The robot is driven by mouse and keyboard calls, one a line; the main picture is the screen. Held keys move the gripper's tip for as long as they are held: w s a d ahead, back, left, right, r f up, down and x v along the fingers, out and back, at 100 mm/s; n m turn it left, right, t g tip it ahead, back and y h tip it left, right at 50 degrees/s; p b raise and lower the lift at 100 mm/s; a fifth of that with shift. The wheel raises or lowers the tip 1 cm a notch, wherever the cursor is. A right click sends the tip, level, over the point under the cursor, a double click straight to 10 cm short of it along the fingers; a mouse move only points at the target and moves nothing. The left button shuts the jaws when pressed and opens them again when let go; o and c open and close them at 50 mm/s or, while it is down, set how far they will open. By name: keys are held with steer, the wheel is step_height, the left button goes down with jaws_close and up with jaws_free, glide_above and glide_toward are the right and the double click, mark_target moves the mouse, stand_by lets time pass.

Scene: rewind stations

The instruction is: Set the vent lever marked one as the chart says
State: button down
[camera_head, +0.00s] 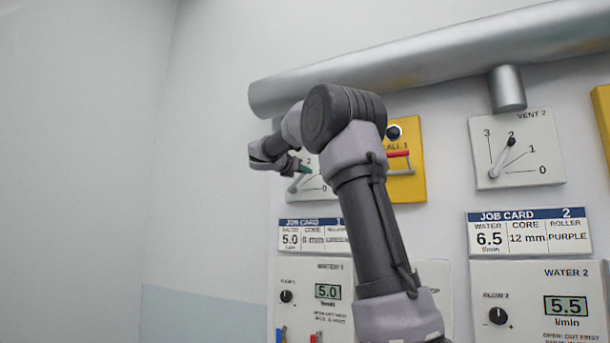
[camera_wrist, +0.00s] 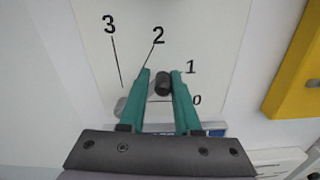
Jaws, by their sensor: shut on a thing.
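The vent 1 plate (camera_head: 319,190) is white, with marks 3, 2, 1 and 0; in the head view my arm hides much of it. In the wrist view the plate (camera_wrist: 90,25) lies ahead of my fingers. Its lever has a grey pivot (camera_wrist: 121,106) at lower left and a dark knob (camera_wrist: 163,84). The lever appears to point at or near 1. My gripper (camera_wrist: 161,80) has its green fingers on either side of the knob, shut on it. It also shows in the head view (camera_head: 303,169). I see no vent chart.
Vent 2 (camera_head: 516,165) is at right, its lever near 2. A yellow call panel (camera_head: 408,190) stands close right of vent 1. A thick pipe (camera_head: 430,55) runs above. Job card 1 (camera_head: 300,236) and water panel 1 (camera_head: 307,275) are below. Bare wall lies left.

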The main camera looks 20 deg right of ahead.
steer(key=shift+w+a+r+n, duration=0.25)
steer(key=shift+w+n, duration=0.05)
steer(key=shift+n, duration=0.35)
steer(key=shift+w+a+r+n, duration=0.2)
steer(key=shift+w+a+n, duration=0.1)
steer(key=shift+n, duration=0.35)
steer(key=c, duration=0.8)
jaws_free()
steer(key=shift+o, duration=0.2)
steer(key=shift+r, duration=0.1)
steer(key=v, duration=1)
steer(key=shift+s+a, duration=0.25)
steer(key=shift+a, duration=0.05)
